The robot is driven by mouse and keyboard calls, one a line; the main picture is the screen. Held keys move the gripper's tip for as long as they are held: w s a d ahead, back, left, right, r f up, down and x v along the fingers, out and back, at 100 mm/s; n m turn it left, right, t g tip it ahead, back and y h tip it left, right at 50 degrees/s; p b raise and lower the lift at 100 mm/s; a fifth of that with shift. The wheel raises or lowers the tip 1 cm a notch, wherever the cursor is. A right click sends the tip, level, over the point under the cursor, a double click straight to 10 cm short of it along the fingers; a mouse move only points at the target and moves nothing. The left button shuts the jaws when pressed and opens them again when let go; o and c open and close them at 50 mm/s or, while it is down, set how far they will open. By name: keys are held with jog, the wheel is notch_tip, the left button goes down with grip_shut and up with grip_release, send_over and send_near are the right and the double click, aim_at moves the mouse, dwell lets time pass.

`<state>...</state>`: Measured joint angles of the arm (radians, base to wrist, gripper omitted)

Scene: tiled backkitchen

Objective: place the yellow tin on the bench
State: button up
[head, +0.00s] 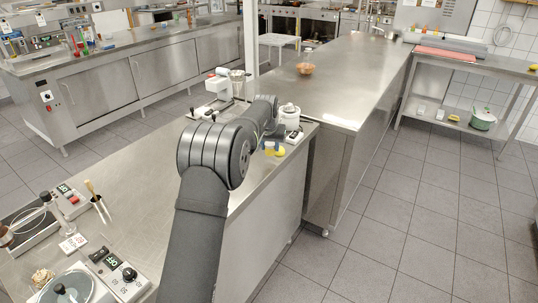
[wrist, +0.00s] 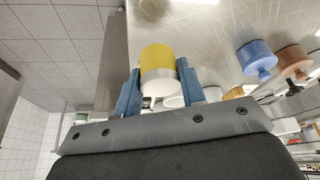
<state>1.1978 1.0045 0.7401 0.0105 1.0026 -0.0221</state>
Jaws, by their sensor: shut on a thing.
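The yellow tin (wrist: 158,62), with a pale band at one end, sits between the two blue fingers of my gripper (wrist: 159,82) in the wrist view. The fingers are shut on its sides. In the head view my gripper (head: 271,148) is small and partly hidden behind my arm, near the right edge of the near steel bench (head: 150,165). A bit of yellow tin (head: 281,152) shows beside the blue finger. Whether the tin touches the bench I cannot tell. The wrist view shows steel surface (wrist: 210,40) beside the tin and floor on the other side.
A white device (head: 290,116) and a white machine (head: 219,85) stand close to my gripper. A blue object (wrist: 257,58) and a brown one (wrist: 294,62) show at right in the wrist view. A copper-coloured bowl (head: 305,69) is on the far bench (head: 345,65), which has much bare surface.

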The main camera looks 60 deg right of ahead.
aim_at(269, 154)
jog(key=shift+w+f, duration=0.15)
jog(key=shift+f, duration=1.9)
jog(key=shift+f, duration=0.2)
jog(key=o, duration=1)
jog(key=shift+r, duration=0.1)
jog(key=v, duration=1.2)
jog(key=shift+r, duration=0.1)
